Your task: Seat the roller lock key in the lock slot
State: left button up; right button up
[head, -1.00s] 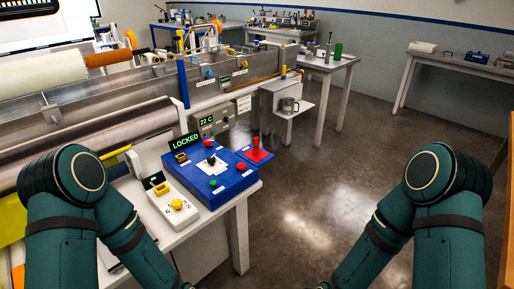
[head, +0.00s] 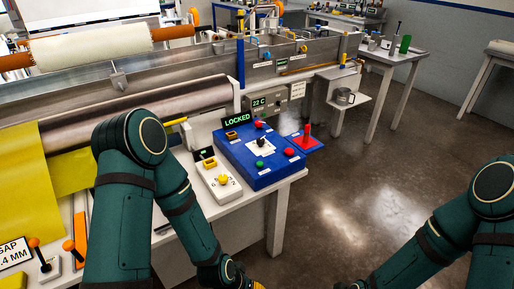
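A blue control box (head: 262,156) stands on the white bench. A small yellow-framed dark slot (head: 232,135) is at its back left corner, below a green LOCKED sign (head: 237,120). A red upright piece with a wide base (head: 306,139) stands on a blue pad at the box's right; I cannot tell whether it is the roller lock key. My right gripper is below the picture.
A white box with a yellow knob (head: 223,180) stands left of the blue box. The long roller machine (head: 140,115) runs behind. An orange-knobbed lever (head: 43,262) is at the lower left. Open floor (head: 345,195) lies to the right.

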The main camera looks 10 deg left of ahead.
aim_at(239, 145)
jog(key=i+l+u, duration=0.1)
jog(key=u, duration=0.35)
jog(key=i+l+u, duration=0.1)
jog(key=u, duration=0.35)
jog(key=l+u, duration=0.3)
jog(key=u, duration=0.2)
jog(key=l+u, duration=0.45)
jog(key=l, duration=0.55)
jog(key=l+u, duration=0.1)
jog(key=l, duration=0.9)
jog(key=i, duration=0.05)
